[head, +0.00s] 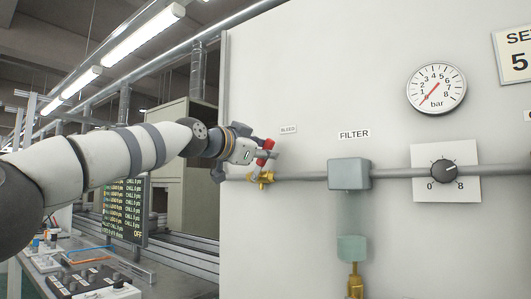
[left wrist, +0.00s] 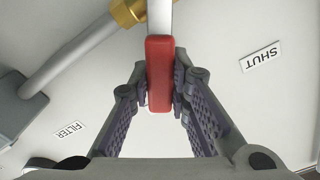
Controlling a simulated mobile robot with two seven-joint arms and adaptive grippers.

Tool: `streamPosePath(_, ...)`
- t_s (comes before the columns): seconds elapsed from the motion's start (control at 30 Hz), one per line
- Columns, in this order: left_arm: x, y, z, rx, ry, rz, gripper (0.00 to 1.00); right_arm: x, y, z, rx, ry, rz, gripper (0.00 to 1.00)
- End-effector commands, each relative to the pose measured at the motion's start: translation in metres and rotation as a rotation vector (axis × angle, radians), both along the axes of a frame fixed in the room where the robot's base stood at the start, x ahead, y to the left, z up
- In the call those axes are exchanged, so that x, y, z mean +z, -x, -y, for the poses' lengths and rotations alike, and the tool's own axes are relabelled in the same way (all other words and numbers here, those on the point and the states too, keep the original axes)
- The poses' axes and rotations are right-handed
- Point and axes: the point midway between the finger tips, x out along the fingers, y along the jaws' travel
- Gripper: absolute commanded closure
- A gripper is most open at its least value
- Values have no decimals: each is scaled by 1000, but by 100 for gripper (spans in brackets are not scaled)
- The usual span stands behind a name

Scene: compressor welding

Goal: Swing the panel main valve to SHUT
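The panel main valve has a brass body (head: 262,178) on the pipe at the left of the grey panel. Its red-sleeved lever (head: 266,146) stands up from the body, slightly tilted. My left gripper (head: 262,154) is at the lever, and its fingertips are partly hidden in the head view. In the left wrist view the red sleeve (left wrist: 160,75) lies between the two fingertips, which look closed against its sides. A SHUT label (left wrist: 261,57) shows to the right of the lever there. My right gripper is not in view.
A FILTER unit (head: 349,174) sits on the pipe to the right, with a bowl (head: 352,248) below. Further right are a regulator knob (head: 443,172) and a pressure gauge (head: 436,89). A small BLEED label (head: 288,129) is close to the lever. A workbench (head: 130,284) stands at lower left.

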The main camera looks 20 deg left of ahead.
Motion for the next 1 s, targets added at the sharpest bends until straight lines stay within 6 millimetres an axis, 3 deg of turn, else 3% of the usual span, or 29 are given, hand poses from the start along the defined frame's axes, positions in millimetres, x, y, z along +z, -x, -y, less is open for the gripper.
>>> streamPosePath(0.47,0,-2,-3,2,40,-16,100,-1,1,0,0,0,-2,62)
streamPosePath(1.0,6,-13,-29,2,449,-165,100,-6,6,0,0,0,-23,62)
